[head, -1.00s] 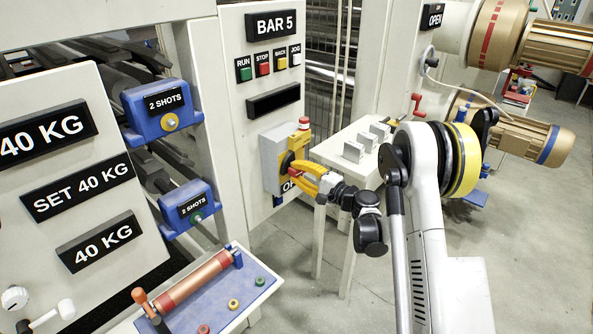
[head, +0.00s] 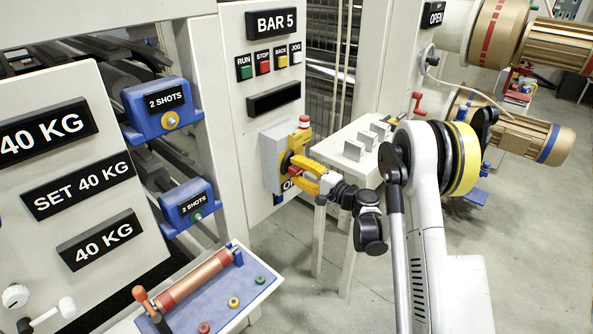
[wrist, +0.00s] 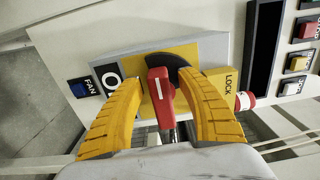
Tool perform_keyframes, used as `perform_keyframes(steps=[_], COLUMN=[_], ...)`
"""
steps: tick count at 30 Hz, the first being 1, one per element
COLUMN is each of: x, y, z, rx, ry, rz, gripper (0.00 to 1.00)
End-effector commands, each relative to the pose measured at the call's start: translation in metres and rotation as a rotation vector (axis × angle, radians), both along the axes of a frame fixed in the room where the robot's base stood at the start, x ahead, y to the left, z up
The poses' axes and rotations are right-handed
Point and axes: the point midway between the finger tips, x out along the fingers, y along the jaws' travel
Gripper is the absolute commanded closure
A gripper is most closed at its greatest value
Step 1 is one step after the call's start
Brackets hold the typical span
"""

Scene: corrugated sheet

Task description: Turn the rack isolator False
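The rack isolator is a red handle (wrist: 160,92) on a black disc over a yellow plate (wrist: 208,52). In the head view its yellow plate (head: 296,142) is on a grey box on the BAR 5 panel. My gripper (wrist: 163,80) has its yellow fingers on both sides of the red handle. Slim gaps seem to show between fingers and handle in the wrist view, so it looks open around it. In the head view my gripper (head: 299,172) reaches the isolator from the right and partly hides the handle and the label below.
A blue FAN switch (wrist: 83,88) is left in the wrist view. RUN, STOP, BACK and JOG buttons (head: 264,66) are above.

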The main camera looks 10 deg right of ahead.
Motion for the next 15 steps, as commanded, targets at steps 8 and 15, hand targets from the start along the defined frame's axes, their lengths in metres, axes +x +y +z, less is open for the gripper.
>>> perform_keyframes(steps=[8, 15], x=[-0.009, -0.051], y=[-0.008, -0.038], z=[0.000, 0.000], rx=[0.000, 0.000], ry=[0.000, 0.000], rz=[-0.003, -0.004], gripper=[0.55, 0.55])
